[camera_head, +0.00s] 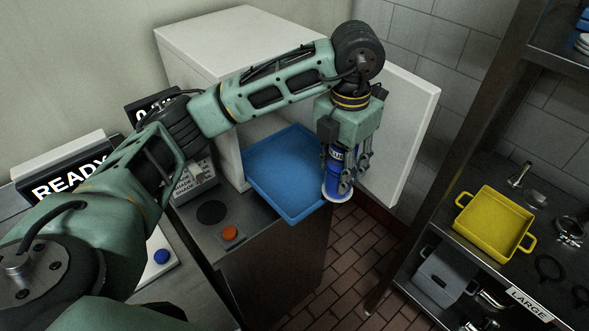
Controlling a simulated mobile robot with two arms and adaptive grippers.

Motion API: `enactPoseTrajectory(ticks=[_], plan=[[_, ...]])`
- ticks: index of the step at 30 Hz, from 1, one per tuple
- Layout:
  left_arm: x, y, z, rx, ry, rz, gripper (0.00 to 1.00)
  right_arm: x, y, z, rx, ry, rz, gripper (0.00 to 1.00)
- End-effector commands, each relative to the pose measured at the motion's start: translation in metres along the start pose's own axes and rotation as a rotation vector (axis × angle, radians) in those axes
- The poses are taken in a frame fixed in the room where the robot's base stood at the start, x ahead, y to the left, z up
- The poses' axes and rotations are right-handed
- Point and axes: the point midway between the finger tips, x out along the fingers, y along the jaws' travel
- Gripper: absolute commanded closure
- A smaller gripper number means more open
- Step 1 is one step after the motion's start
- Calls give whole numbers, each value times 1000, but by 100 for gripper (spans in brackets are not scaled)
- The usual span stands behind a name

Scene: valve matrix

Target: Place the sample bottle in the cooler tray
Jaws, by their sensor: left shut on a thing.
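The sample bottle (333,178) is blue with a white disc-like end at the bottom. My left gripper (345,175) is shut on it and points down, and its fingers partly hide it. The blue cooler tray (262,170) sticks out of the open white cooler (200,40). The bottle is at the tray's right edge in the picture; I cannot tell its height over the tray. The tray's visible floor looks empty. My right gripper is not in view.
The open cooler door (405,130) stands close to the right of my left gripper. A counter with an orange button (230,233) and a READY sign (62,182) is at left. A shelf at right holds a yellow tray (492,222) and a grey bin (442,278).

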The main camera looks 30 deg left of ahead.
Motion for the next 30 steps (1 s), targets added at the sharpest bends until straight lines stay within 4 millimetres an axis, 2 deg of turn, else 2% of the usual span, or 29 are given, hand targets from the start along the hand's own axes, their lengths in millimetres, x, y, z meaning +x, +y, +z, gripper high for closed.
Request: enactPoseTrajectory(ticks=[12,18,24,30], plan=[[-16,0,27,-731,8,0,93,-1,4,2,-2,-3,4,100],[-22,0,37,-1042,12,3,93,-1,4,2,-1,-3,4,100],[-26,0,43,-1228,15,6,93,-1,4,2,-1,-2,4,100],[-20,11,39,-1281,20,8,93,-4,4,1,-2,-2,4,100]])
